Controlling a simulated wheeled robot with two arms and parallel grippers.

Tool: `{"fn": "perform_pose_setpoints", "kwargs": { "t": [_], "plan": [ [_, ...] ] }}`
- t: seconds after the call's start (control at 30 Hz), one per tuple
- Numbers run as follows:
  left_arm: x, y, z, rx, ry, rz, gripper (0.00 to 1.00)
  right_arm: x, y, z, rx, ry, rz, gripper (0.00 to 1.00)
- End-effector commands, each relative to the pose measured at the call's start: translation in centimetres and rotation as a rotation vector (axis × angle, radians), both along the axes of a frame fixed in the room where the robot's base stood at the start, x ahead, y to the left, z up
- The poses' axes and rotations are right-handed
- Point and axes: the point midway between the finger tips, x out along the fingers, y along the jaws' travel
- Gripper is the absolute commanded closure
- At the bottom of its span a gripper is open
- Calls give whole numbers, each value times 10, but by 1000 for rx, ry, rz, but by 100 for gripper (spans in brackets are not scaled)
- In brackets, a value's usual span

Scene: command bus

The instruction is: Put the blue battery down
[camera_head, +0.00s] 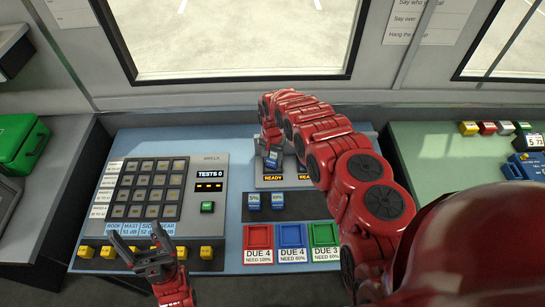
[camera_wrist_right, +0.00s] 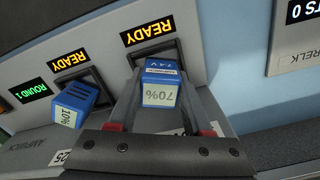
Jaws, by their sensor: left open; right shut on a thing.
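The blue battery marked 70% (camera_wrist_right: 160,95) is between the fingers of my right gripper (camera_head: 271,149), which is shut on it. The same battery shows at the charger in the head view (camera_head: 272,160). It is in front of a dark charger slot under a READY display (camera_wrist_right: 148,33); I cannot tell if it is seated. Another blue battery, marked 10% (camera_wrist_right: 80,100), is at the neighbouring READY slot; my right arm hides that part in the head view. My left gripper (camera_head: 138,238) is open and empty, over the front left of the console.
Two blue batteries (camera_head: 253,201) (camera_head: 279,200) stand on a dark strip below the charger. Red (camera_head: 258,236), blue (camera_head: 292,235) and green (camera_head: 325,234) trays are at the front. A button panel (camera_head: 148,190) is on the left. My right arm covers the console's right side.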

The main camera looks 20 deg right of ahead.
Motion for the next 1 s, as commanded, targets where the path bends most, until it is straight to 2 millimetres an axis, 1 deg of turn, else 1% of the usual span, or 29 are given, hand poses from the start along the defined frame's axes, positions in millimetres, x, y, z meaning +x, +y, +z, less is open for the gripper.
{"fn": "perform_pose_setpoints", "kwargs": {
  "t": [0.23,0.37,0.4,0.53,0.57,0.8,0.9,1.0],
  "plan": [
    [0,0,0,0,0,0,21,0,0,-1,-1,-1,0,100],
    [0,0,-4,0,0,0,21,0,0,-5,-1,-1,0,100],
    [0,0,-2,0,0,0,21,0,0,-4,-1,-1,0,45],
    [0,0,-2,0,0,0,21,0,0,-4,0,0,0,22],
    [0,0,-2,0,0,0,21,0,0,-4,0,0,0,20],
    [0,0,-2,0,0,0,21,0,0,-3,0,0,0,20],
    [0,0,2,0,0,0,21,0,0,2,-1,-1,0,20],
    [0,0,-2,0,0,0,21,1,0,5,1,-1,1,20]
  ]
}}
